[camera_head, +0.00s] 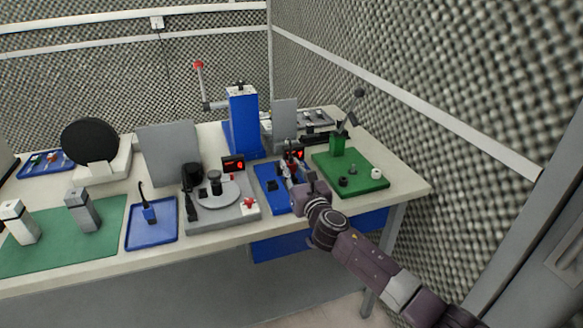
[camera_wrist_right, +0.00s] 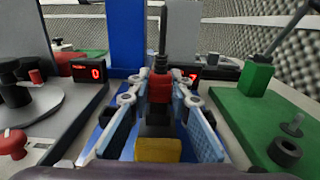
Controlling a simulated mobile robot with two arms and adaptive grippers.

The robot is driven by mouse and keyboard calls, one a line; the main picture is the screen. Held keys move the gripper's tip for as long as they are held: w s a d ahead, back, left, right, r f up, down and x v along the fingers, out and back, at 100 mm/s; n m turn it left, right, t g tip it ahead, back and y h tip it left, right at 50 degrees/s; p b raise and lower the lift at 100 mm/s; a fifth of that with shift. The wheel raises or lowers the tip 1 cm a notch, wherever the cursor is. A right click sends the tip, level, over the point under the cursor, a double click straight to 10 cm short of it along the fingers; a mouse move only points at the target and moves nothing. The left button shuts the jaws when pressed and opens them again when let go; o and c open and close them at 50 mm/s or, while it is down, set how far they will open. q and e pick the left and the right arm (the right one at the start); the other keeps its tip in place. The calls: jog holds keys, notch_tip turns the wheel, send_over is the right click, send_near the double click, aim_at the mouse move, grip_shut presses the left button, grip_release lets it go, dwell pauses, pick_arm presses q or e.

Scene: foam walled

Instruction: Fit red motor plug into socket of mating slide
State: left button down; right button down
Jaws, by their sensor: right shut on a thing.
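My right gripper (camera_head: 293,180) reaches over the blue base plate (camera_head: 265,175) at the right part of the bench. In the right wrist view, my right gripper (camera_wrist_right: 160,85) is shut on the red motor plug (camera_wrist_right: 159,90), which stands between the fingertips. A dark cable or stem (camera_wrist_right: 165,28) rises from the plug. A dark block (camera_head: 272,185) sits on the blue plate, left of the gripper. The fingers and plug hide the area beneath, so I cannot tell whether the plug touches a socket. My left gripper is out of view.
A green plate (camera_head: 365,180) with a green post lies to the right. A grey fixture (camera_head: 225,215) with a round disc stands to the left. A blue column (camera_head: 243,120) rises behind. A red-digit display (camera_wrist_right: 87,72) is near the plate.

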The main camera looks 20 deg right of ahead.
jog(key=shift+f+b, duration=0.4)
jog(key=shift+f, duration=0.2)
jog(key=c, duration=1.7)
grip_release()
jog(key=shift+r, duration=0.1)
jog(key=s, duration=1.2)
jog(key=shift+d, duration=0.2)
